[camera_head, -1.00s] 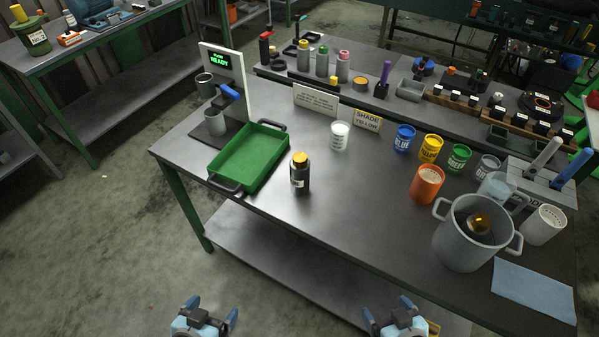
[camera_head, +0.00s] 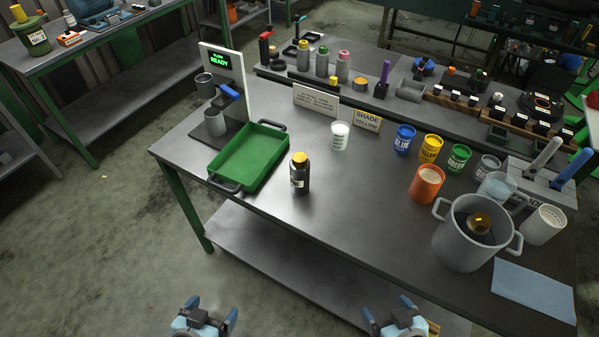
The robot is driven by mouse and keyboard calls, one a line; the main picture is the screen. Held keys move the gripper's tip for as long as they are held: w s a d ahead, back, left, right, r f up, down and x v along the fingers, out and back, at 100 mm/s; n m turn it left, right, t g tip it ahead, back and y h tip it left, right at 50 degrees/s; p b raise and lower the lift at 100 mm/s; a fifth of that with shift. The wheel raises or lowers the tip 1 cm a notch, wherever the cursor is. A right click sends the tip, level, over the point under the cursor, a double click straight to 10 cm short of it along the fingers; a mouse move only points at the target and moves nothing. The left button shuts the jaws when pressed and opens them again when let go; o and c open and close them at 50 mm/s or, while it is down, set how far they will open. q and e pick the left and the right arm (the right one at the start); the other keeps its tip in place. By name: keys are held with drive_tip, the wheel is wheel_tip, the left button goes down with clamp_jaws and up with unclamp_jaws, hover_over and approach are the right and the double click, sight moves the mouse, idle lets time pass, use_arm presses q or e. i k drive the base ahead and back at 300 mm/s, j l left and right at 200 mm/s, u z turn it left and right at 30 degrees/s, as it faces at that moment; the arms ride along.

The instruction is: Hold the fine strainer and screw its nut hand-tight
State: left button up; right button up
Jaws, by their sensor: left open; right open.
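A dark cylinder with a white label and a brass-yellow top (camera_head: 299,174) stands upright on the table, right of the green tray. I cannot tell for sure whether it is the fine strainer with its nut. A second brass-yellow piece (camera_head: 480,221) shows inside the large grey pot (camera_head: 463,249); its lower part is hidden. My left gripper (camera_head: 207,309) is open and empty at the bottom of the view, in front of the table. My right gripper (camera_head: 395,308) is open and empty, low before the table's front edge. Both are well apart from the cylinder and the pot.
The green tray (camera_head: 247,156) lies at the left. A white cup (camera_head: 339,136), an orange cup (camera_head: 426,184) and several colour-labelled cans line the middle and right. A blue cloth (camera_head: 534,290) lies at the front right. The table's front middle (camera_head: 350,220) is clear.

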sight(300, 159)
drive_tip(key=k+l+z, duration=0.15)
drive_tip(key=k+z, duration=0.25)
drive_tip(key=k, duration=0.25)
drive_tip(key=j+z, duration=0.1)
drive_tip(key=z, duration=0.3)
drive_tip(key=j+z, duration=0.1)
drive_tip(key=z, duration=0.3)
drive_tip(key=j+z, duration=0.1)
drive_tip(key=z, duration=0.3)
drive_tip(key=j, duration=1.55)
drive_tip(key=i+j, duration=0.1)
drive_tip(key=j, duration=1.45)
